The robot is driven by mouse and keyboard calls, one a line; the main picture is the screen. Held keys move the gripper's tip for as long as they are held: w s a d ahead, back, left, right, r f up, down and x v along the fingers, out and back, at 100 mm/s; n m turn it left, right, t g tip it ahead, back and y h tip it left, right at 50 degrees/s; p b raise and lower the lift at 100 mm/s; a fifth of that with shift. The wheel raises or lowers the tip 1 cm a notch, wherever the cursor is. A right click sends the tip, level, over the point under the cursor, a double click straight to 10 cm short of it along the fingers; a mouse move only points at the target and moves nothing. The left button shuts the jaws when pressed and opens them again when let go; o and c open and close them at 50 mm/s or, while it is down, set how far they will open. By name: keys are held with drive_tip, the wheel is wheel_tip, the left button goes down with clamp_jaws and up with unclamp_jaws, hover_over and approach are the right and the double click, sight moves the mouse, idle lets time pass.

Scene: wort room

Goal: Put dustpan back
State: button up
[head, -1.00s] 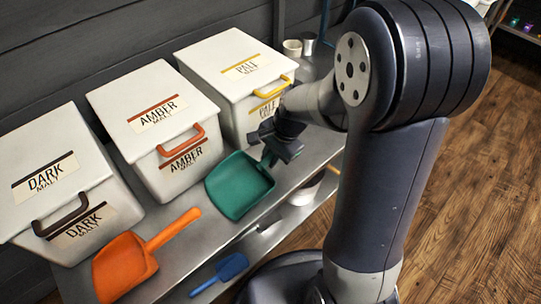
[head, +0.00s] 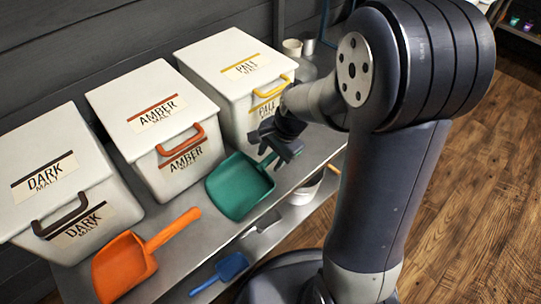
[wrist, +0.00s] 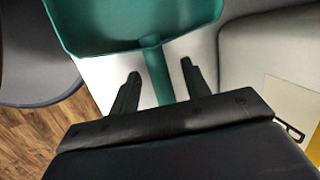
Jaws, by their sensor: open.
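A green dustpan-like scoop (head: 238,187) lies on the metal shelf in front of the amber and pale malt bins, its short handle toward the pale bin. My gripper (head: 278,145) is at the handle end in the head view, partly hidden by my own arm. In the wrist view, the green pan (wrist: 135,22) fills the top, and its handle runs down between the two spread fingers of my gripper (wrist: 160,68). Gaps show on both sides of the handle. Whether the fingers are level with it or above it is unclear.
An orange scoop (head: 126,268) lies left on the shelf (head: 190,240). White bins marked dark (head: 62,185), amber (head: 155,125) and pale (head: 238,80) line the back. A blue scoop (head: 231,266) and a grey one (head: 265,222) lie lower down. Wooden floor is clear at right.

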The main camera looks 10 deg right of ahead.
drive_tip(key=p+v, duration=0.3)
drive_tip(key=v, duration=0.7)
drive_tip(key=b+x, duration=0.4)
drive_tip(key=x, duration=0.7)
wheel_tip(320, 180, up, 3)
drive_tip(key=p, duration=0.2)
drive_tip(key=shift+f+p, duration=0.1)
drive_tip(key=shift+p, duration=0.25)
drive_tip(key=shift+r+p, duration=1.2)
drive_tip(key=shift+r, duration=0.05)
drive_tip(key=shift+f, duration=0.15)
